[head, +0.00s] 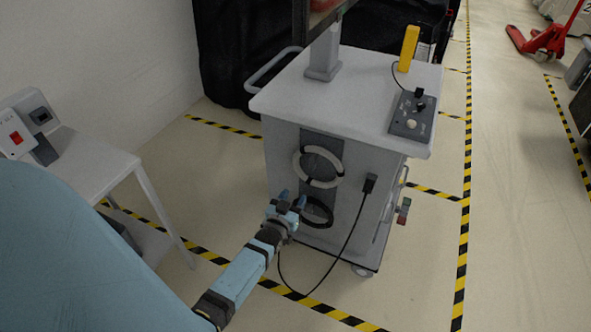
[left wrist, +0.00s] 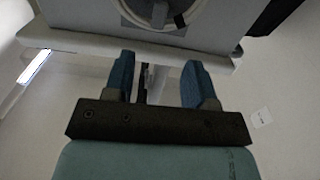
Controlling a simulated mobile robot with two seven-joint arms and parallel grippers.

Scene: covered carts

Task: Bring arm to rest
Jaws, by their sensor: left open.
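My left arm reaches in from the lower left in the head view, and its gripper (head: 287,207) is in front of the cart's front panel, near the lower, dark ring (head: 318,212). In the left wrist view the two blue fingers of the left gripper (left wrist: 160,82) stand apart with nothing held between them. Beyond them are a pale ledge and a round ring on a panel (left wrist: 160,12). Whether the fingers touch the cart cannot be told. My right gripper is not in view.
A white cart (head: 345,100) carries a control box (head: 412,117) and a yellow upright piece (head: 408,48). A black cable (head: 352,232) hangs from its front. A small table (head: 90,160) with a red-switch box stands left. A red pallet jack (head: 540,42) is far right. Open floor lies right.

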